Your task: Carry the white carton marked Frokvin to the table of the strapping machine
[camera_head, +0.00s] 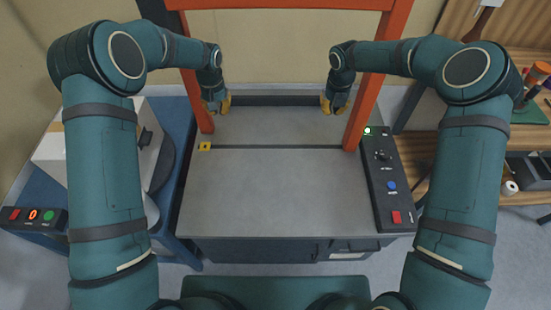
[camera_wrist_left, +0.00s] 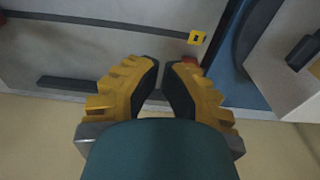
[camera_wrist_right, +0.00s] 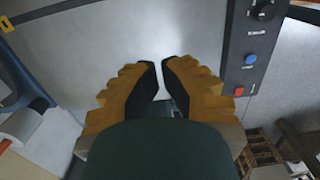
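No carton with a readable Frokvin mark shows in any view. The strapping machine's grey table (camera_head: 270,195) stands in front of me under an orange arch (camera_head: 285,4), and its top is bare. It also shows in the left wrist view (camera_wrist_left: 110,30) and the right wrist view (camera_wrist_right: 125,35). My left gripper (camera_head: 215,106) hangs empty over the table's far left, beside the arch's left post. My right gripper (camera_head: 333,105) hangs empty over the far right, beside the right post. The yellow fingers of both are apart, with a narrow gap at the tips.
A control panel (camera_head: 388,180) with buttons runs along the table's right edge. At left, a blue stand (camera_head: 180,215) carries a white unit (camera_head: 52,150), partly behind my left arm, and a button box (camera_head: 33,217). A wooden bench (camera_head: 525,190) with tools stands at right.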

